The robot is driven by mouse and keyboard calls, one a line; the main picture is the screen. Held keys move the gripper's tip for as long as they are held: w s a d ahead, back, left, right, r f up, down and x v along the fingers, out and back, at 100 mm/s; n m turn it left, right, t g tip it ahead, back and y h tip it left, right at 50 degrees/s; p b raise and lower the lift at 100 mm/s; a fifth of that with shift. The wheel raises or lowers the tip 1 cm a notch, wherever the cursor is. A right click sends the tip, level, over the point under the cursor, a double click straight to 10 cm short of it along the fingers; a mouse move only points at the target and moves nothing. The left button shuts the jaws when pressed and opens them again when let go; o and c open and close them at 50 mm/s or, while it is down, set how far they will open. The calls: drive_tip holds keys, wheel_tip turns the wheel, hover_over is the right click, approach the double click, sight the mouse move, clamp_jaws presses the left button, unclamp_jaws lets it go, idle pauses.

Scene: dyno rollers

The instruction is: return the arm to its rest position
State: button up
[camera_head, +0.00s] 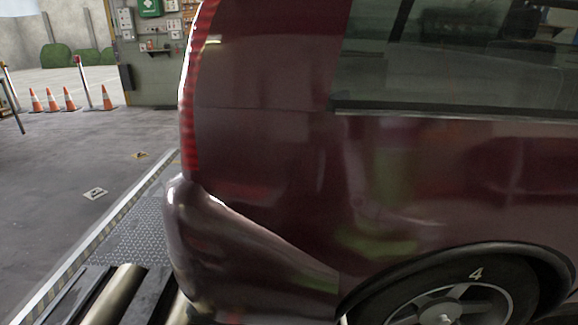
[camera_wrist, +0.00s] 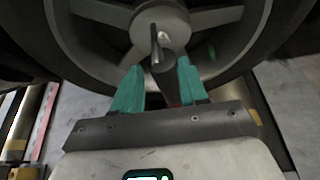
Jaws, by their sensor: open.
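My gripper (camera_wrist: 158,84) shows in the wrist view with its two teal fingers apart, facing a car wheel. A dark rod-like piece (camera_wrist: 163,66) shows between the fingers, in front of the wheel's hub (camera_wrist: 160,24). I cannot tell whether it touches the fingers or is fixed to the wheel. The wheel's grey spokes and dark tyre fill the top of the wrist view. In the head view the arm and gripper are not seen. There the dark red car (camera_head: 260,150) fills the middle and right, with a wheel (camera_head: 445,300) marked 4 at the bottom right.
Metal rollers (camera_head: 115,295) lie in the floor behind the car's rear bumper (camera_head: 235,255), beside a textured plate (camera_head: 135,235) with a striped edge. Traffic cones (camera_head: 70,98) and posts stand at the far left. The grey floor (camera_head: 60,160) on the left is mostly clear.

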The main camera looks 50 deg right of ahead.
drive_tip(key=w+a+r+n+g+y, duration=0.25)
drive_tip(key=w+a+n+y, duration=0.85)
drive_tip(key=w+a+n, duration=1.05)
drive_tip(key=w+a+r+n+g, duration=0.1)
drive_tip(key=a+r+n+g, duration=0.1)
drive_tip(key=a+n, duration=0.5)
drive_tip(key=w+a+r+n+g, duration=0.1)
drive_tip(key=a+r+n+g, duration=0.25)
drive_tip(key=n, duration=0.65)
drive_tip(key=s+a+r+n+h, duration=0.15)
drive_tip(key=a+r+n, duration=0.25)
drive_tip(key=a+n, duration=0.4)
wheel_tip(320, 180, up, 19)
drive_tip(key=p, duration=1.9)
drive_tip(key=shift+s+r, duration=0.15)
drive_tip(key=shift+s, duration=0.1)
drive_tip(key=shift+d+y, duration=0.15)
drive_tip(key=shift+y, duration=0.1)
